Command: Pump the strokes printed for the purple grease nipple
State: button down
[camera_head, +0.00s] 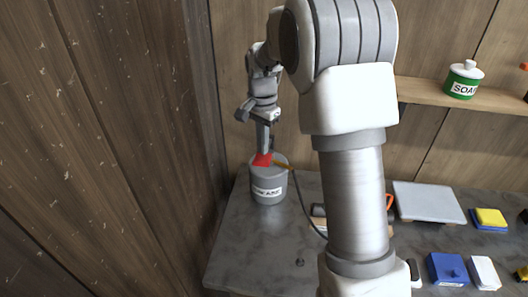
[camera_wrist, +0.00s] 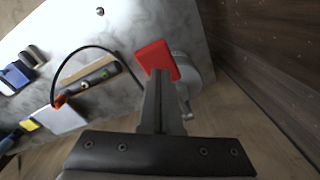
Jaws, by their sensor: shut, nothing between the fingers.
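A grey canister pump (camera_head: 268,188) with a white label stands at the table's left end; its label is too small to read. A red pad (camera_head: 262,159) sits at its top; it also shows in the wrist view (camera_wrist: 155,57). My gripper (camera_head: 263,150) is shut and empty, pointing down with its fingertips at the pad; I cannot tell whether they touch. A dark hose (camera_wrist: 88,50) curves from the canister to an orange piece (camera_wrist: 60,101). Near it lies a long block (camera_wrist: 88,83) with small coloured spots. I cannot make out a purple nipple or any printed stroke number.
The grey table (camera_head: 240,245) is mostly bare at front left, with a small dark knob (camera_head: 299,262). At right are a pale slab (camera_head: 428,201), a yellow-and-blue block (camera_head: 489,218), a blue box (camera_head: 447,268) and a white box (camera_head: 485,272).

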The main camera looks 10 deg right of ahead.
notch_tip(320, 180, down, 9)
jog(key=b, duration=0.5)
notch_tip(320, 180, up, 9)
jog(key=p, duration=0.6)
jog(key=shift+r, duration=0.2)
jog(key=shift+f, duration=0.1)
notch_tip(320, 180, down, 8)
jog(key=b, duration=0.5)
jog(key=shift+f, duration=0.2)
dwell(0.4)
notch_tip(320, 180, up, 9)
jog(key=p, duration=0.6)
jog(key=shift+f, duration=0.3)
